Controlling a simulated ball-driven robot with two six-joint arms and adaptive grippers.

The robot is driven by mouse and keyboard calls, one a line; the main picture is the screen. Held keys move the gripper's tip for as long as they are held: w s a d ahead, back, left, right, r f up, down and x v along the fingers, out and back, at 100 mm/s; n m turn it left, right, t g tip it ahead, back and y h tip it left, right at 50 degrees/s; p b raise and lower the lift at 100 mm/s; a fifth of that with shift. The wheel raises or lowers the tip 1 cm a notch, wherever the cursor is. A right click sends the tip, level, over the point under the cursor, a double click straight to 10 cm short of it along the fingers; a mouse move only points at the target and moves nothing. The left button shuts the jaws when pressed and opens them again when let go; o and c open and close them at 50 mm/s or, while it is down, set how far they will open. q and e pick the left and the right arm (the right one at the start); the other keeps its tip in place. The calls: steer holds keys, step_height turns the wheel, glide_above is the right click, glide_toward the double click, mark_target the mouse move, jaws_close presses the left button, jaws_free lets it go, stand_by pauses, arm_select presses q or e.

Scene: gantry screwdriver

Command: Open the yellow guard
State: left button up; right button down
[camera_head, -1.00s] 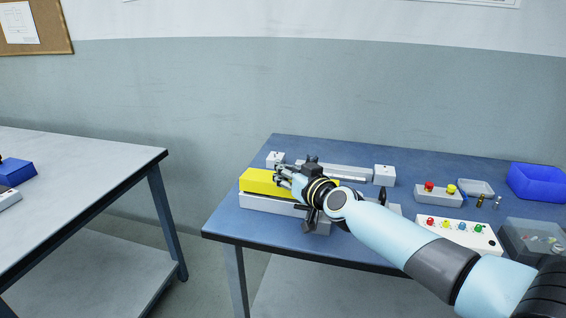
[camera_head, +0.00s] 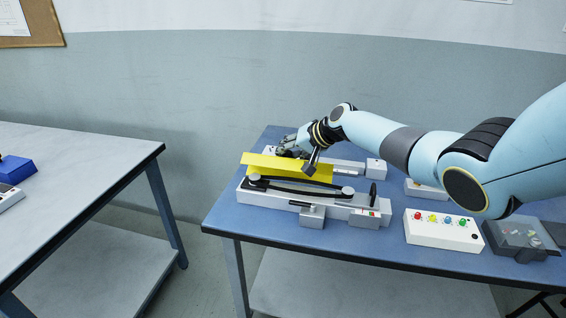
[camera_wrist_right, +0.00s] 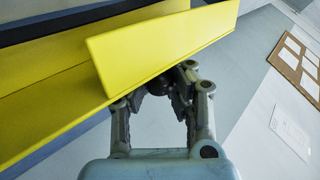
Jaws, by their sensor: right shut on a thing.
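The yellow guard (camera_head: 318,175) is swung up and back on the grey machine base (camera_head: 262,200), with its face towards me. A dark curved strip (camera_head: 290,186) is exposed in front of it. My right gripper (camera_head: 288,151) is at the upper back side of the guard, shut on it and partly hidden by it. In the right wrist view the guard (camera_wrist_right: 165,45) fills the upper left as two angled yellow panels. The right gripper's fingers (camera_wrist_right: 158,92) are at its lower edge, around a dark part. My left gripper is in neither view.
My right arm spans above the table's right half. A second table (camera_head: 75,160) is at left, across a gap.

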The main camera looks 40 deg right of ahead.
steer(key=d+b, duration=0.1)
steer(key=d+f+g+y+b, duration=0.1)
steer(key=b, duration=0.1)
steer(key=shift+w+f+m, duration=0.1)
steer(key=shift+w+m, duration=0.3)
steer(key=shift+w+d+b, duration=0.2)
steer(key=shift+d+b, duration=0.1)
steer(key=shift+b, duration=0.5)
steer(key=shift+d+f+g, duration=0.1)
steer(key=shift+f+g, duration=0.2)
stand_by(0.9)
steer(key=c, duration=1.2)
jaws_free()
steer(key=shift+s+d+r, duration=0.1)
steer(key=shift+s+d, duration=0.1)
steer(key=shift+w+a, duration=0.1)
steer(key=shift+a, duration=0.05)
